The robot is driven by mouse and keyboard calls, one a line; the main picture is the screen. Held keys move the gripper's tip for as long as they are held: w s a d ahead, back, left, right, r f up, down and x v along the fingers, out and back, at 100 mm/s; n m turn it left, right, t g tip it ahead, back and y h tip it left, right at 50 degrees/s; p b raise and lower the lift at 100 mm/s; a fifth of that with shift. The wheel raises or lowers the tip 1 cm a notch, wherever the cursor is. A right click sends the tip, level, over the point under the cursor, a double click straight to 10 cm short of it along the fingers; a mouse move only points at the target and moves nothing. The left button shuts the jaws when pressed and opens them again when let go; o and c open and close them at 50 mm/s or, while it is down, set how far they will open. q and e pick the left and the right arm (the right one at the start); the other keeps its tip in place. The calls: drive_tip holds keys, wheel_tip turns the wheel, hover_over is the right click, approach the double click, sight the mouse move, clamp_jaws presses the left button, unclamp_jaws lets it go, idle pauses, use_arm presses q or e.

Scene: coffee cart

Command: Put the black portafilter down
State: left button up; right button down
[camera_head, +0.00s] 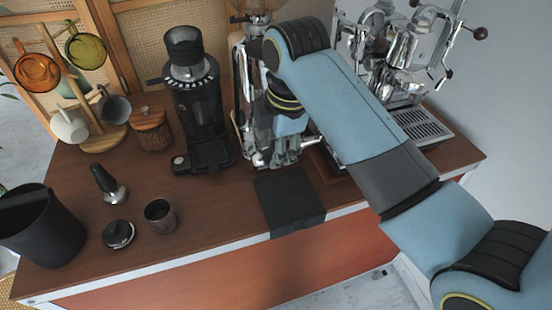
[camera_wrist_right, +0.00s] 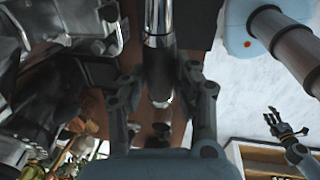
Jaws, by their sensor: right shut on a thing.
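My right gripper (camera_head: 288,155) reaches down in front of the chrome grinder, above the back edge of a black mat (camera_head: 287,203). In the right wrist view my right gripper (camera_wrist_right: 160,85) has its fingers on both sides of the black portafilter (camera_wrist_right: 158,68), shut on its dark handle. A shiny chrome part (camera_wrist_right: 158,20) of it shows toward the top of that view. In the head view the arm and gripper mostly hide the portafilter, and I cannot tell whether it touches anything. My left gripper (camera_wrist_right: 284,118) is small in the right wrist view, fingers apart and empty.
A chrome grinder (camera_head: 250,60) and a black grinder (camera_head: 197,110) stand behind. The espresso machine (camera_head: 400,50) is at right. A tamper (camera_head: 110,187), a black round tool (camera_head: 118,234), a metal cup (camera_head: 160,216) and a black bin (camera_head: 40,228) are at left. Wood left of the mat is clear.

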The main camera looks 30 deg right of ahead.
drive_tip(key=shift+w+a+f, duration=0.1)
drive_tip(key=shift+w+f, duration=0.05)
drive_tip(key=shift+w, duration=0.15)
drive_tip(key=shift+f, duration=0.35)
wheel_tip(320, 180, down, 3)
drive_tip(key=shift+f+p, duration=0.2)
drive_tip(key=shift+p, duration=0.2)
drive_tip(key=shift+f, duration=0.6)
drive_tip(key=c, duration=1)
unclamp_jaws()
drive_tip(key=r, duration=0.4)
drive_tip(key=s+r+b, duration=0.1)
drive_tip(key=r, duration=0.3)
drive_tip(key=s+r, duration=0.1)
drive_tip(key=r, duration=0.4)
drive_tip(key=shift+s, duration=0.2)
